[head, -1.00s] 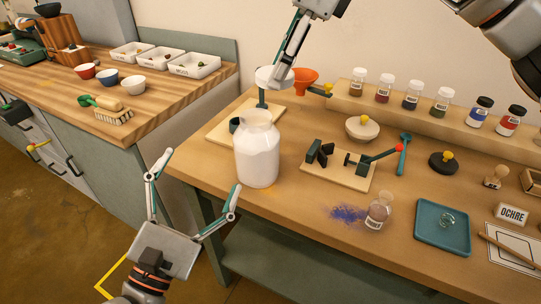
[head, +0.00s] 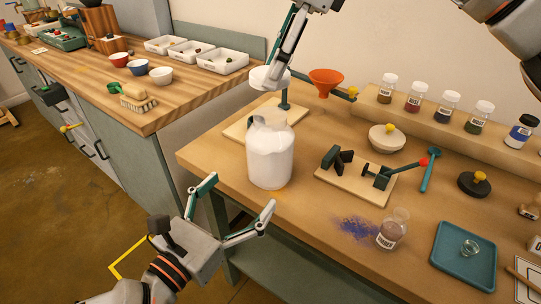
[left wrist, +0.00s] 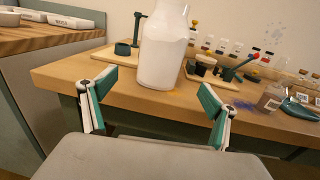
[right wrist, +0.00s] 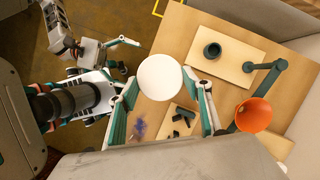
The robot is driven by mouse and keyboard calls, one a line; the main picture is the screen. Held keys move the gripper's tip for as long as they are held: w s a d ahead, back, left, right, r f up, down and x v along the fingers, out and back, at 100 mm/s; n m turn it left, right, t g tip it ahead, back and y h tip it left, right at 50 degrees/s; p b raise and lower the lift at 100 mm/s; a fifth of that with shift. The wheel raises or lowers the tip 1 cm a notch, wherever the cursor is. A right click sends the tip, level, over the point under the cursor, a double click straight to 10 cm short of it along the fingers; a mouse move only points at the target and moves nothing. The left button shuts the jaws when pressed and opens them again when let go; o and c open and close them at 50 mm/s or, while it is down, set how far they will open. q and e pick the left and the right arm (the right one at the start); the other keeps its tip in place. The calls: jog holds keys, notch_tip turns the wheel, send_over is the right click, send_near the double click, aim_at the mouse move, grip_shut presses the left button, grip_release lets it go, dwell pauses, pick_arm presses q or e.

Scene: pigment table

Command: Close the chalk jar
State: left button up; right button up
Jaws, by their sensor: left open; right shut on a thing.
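The chalk jar (head: 270,160) is a large white jar standing upright near the table's front left edge. Its mouth is uncovered. It also shows in the left wrist view (left wrist: 163,50). My right gripper (right wrist: 164,88) is shut on a round white lid (head: 262,77), which shows as a white disc in the right wrist view (right wrist: 160,77). In the head view the lid appears above the jar's mouth, apart from it. My left gripper (head: 241,192) is open and empty, at the table's front edge, with its fingers pointing toward the jar and not touching it.
An orange funnel (head: 326,80) on a stand is behind the jar. A wooden clamp board (head: 350,187), blue powder (head: 355,228), a small bottle (head: 392,230) and a teal tray (head: 464,258) lie to the right. Several labelled jars line the raised shelf (head: 430,125).

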aim_at(270, 159)
pick_arm(q)
jog(key=x, duration=1.1)
jog(key=shift+w+d, duration=0.2)
jog(key=shift+w, duration=0.15)
jog(key=c, duration=1.7)
pick_arm(e)
jog(key=shift+f, duration=2.5)
jog(key=shift+f, duration=0.15)
jog(key=shift+f, duration=0.8)
jog(key=shift+f, duration=0.55)
